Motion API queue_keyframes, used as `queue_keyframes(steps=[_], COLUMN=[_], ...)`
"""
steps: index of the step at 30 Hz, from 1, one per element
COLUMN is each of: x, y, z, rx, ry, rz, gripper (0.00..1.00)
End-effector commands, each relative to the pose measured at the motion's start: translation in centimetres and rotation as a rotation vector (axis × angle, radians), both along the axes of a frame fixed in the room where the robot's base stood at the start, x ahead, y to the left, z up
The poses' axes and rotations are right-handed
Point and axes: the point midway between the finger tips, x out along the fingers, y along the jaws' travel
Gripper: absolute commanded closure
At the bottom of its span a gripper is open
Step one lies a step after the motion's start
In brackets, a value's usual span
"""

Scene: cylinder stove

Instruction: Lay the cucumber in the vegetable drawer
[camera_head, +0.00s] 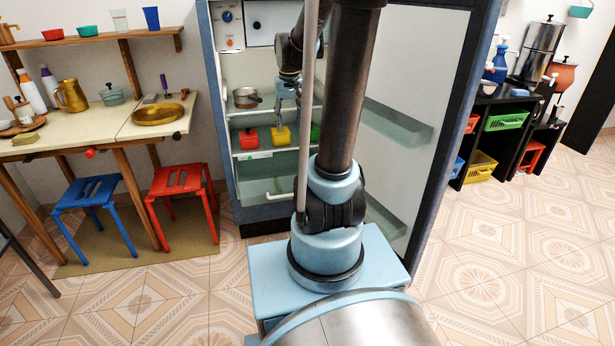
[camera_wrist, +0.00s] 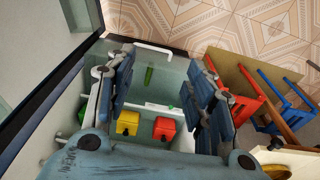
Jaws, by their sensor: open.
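The cucumber (camera_wrist: 149,76) is a small dark green shape in the wrist view. It appears to lie inside the pale, see-through vegetable drawer (camera_wrist: 176,83) with the white handle, at the bottom of the fridge. The drawer also shows in the head view (camera_head: 256,188), where I cannot make out the cucumber. My gripper (camera_wrist: 160,62) is open, with its two fingers wide apart and nothing between them. In the head view my gripper (camera_head: 287,102) hangs in front of the fridge shelves, above the drawer.
A red box (camera_head: 248,139), a yellow box (camera_head: 280,136) and a green box (camera_head: 315,132) stand on the shelf above the drawer. A pot (camera_head: 246,97) sits higher up. The open fridge door (camera_head: 418,65) bounds the right side. Stools (camera_head: 180,180) stand left.

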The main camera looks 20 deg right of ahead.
Motion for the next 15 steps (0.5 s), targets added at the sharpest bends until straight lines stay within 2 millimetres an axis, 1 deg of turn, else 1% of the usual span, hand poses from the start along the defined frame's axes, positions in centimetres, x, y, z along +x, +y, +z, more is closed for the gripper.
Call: queue_keyframes(steps=[1,3,9,15], x=[-1.6,-3.5,-8.7,-13.7], y=[0.0,-0.1,-0.1,-0.2], z=[0.1,0.2,0.0,-1.2], rx=[0.0,-0.001,-0.002,-0.003], ry=[-0.003,-0.008,-0.023,-0.038], rz=[0.0,0.001,0.003,0.004], gripper=[0.51,0.51,0.51,0.51])
